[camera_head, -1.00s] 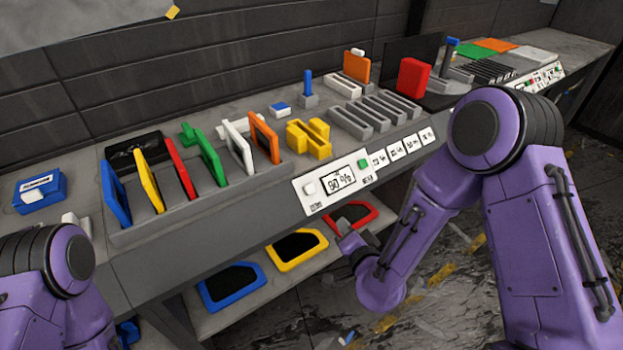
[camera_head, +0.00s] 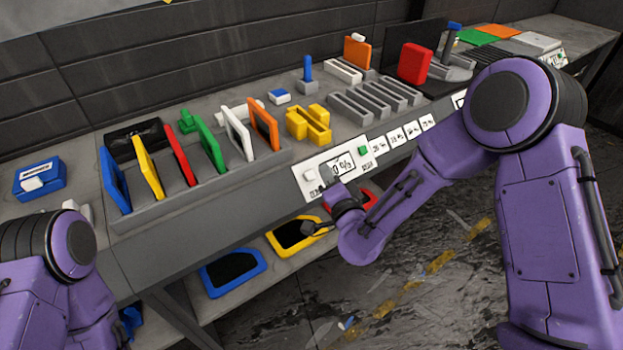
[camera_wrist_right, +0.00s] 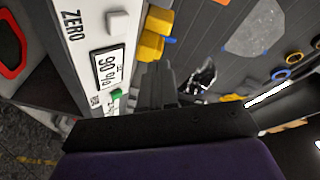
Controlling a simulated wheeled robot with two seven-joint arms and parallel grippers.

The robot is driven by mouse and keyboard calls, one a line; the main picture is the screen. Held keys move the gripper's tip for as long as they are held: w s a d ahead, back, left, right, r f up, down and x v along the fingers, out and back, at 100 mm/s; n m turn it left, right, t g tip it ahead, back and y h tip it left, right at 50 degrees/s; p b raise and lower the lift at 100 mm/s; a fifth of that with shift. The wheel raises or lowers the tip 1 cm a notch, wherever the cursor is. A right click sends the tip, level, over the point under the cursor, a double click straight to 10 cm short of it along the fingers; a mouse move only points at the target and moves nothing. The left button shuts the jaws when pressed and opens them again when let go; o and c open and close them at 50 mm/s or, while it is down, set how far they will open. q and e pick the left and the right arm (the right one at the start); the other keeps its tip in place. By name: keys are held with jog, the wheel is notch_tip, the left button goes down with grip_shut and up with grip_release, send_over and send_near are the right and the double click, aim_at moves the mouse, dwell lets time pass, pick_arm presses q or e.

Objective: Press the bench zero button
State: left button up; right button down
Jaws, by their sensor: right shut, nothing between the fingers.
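The bench panel (camera_head: 322,190) is a white strip on the bench's front edge, with a percent display (camera_head: 342,163). The white square zero button (camera_head: 309,175) is at its left end. In the right wrist view the zero button (camera_wrist_right: 117,22) sits beside the printed word ZERO. My left gripper is out of view; only my left arm shows.
A green button (camera_head: 363,149) is right of the display. A yellow block (camera_head: 308,124) and grey slotted rack (camera_head: 375,103) are on the bench. Framed panes lie on the lower shelf (camera_head: 285,268).

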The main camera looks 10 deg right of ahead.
aim_at(310, 176)
jog(key=shift+w+a+f+b, duration=0.2)
jog(key=shift+w+f+b, duration=0.2)
jog(key=shift+w+f, duration=0.2)
jog(key=shift+w+a+f+b, duration=0.25)
jog(key=shift+w+f+b, duration=0.2)
jog(key=shift+w+f, duration=0.15)
jog(key=shift+w+a+f+b, duration=0.2)
jog(key=shift+w+f+b, duration=0.2)
jog(key=shift+w+f, duration=0.2)
jog(key=shift+s, duration=0.1)
jog(key=shift+f, duration=0.15)
dwell(0.5)
jog(key=shift+w+f, duration=0.2)
jog(key=shift+w, duration=0.05)
jog(key=shift+w+a+f+b, duration=0.2)
jog(key=shift+w+f+b, duration=0.1)
jog(key=shift+b, duration=0.3)
dwell(0.4)
jog(key=shift+r, duration=0.1)
jog(key=shift+s+d+r+p, duration=0.25)
jog(key=shift+s+r+p, duration=0.25)
jog(key=shift+s+r, duration=0.1)
